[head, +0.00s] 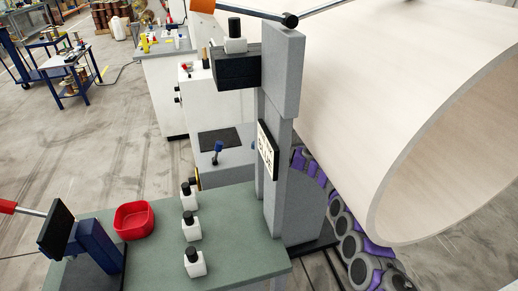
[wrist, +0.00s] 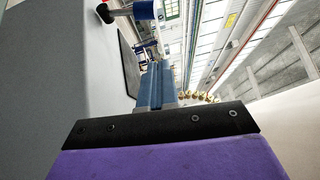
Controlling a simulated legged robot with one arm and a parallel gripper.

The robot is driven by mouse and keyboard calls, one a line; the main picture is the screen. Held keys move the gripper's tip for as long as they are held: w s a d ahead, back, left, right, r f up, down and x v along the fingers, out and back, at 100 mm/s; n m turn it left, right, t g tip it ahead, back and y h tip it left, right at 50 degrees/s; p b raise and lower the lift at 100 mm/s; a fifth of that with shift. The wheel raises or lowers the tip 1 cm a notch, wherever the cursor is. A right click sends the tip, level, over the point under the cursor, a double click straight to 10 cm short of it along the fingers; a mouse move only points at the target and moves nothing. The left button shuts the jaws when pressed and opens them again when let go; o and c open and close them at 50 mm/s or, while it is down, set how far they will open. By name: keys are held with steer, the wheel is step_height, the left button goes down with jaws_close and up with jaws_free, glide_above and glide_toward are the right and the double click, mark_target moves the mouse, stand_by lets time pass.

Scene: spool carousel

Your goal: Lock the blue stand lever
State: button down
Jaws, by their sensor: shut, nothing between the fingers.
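A tall grey stand (head: 283,80) rises at the table's right edge in the head view. Its white sign (head: 267,150) seems to read BLUE. At its top, a dark rod with an orange handle (head: 203,5) runs to a black pivot (head: 290,20); this looks like the lever, partly cut off by the frame's top. My gripper (wrist: 157,68) shows in the wrist view with its blue-grey fingers together and empty, beyond a black bar and purple palm. A blue cylinder with a black knob (wrist: 145,10) is at the upper left there, apart from the fingers; its identity is unclear.
A large off-white tube (head: 400,90) fills the right side. The green table (head: 240,225) holds several black-capped white bottles (head: 192,229), a red bowl (head: 134,220) and a blue fixture (head: 95,245) with a red-handled rod. In the wrist view, a grey surface (wrist: 60,70) lies close at left.

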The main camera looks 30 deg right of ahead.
mark_target(217, 151)
steer(key=x, duration=0.6)
steer(key=shift+w+a, duration=0.2)
steer(key=shift+a, duration=0.1)
steer(key=shift+a+r+b, duration=0.2)
steer(key=shift+a+b, duration=0.6)
steer(key=shift+a, duration=1.1)
steer(key=shift+d+r, duration=0.1)
steer(key=shift+r, duration=0.05)
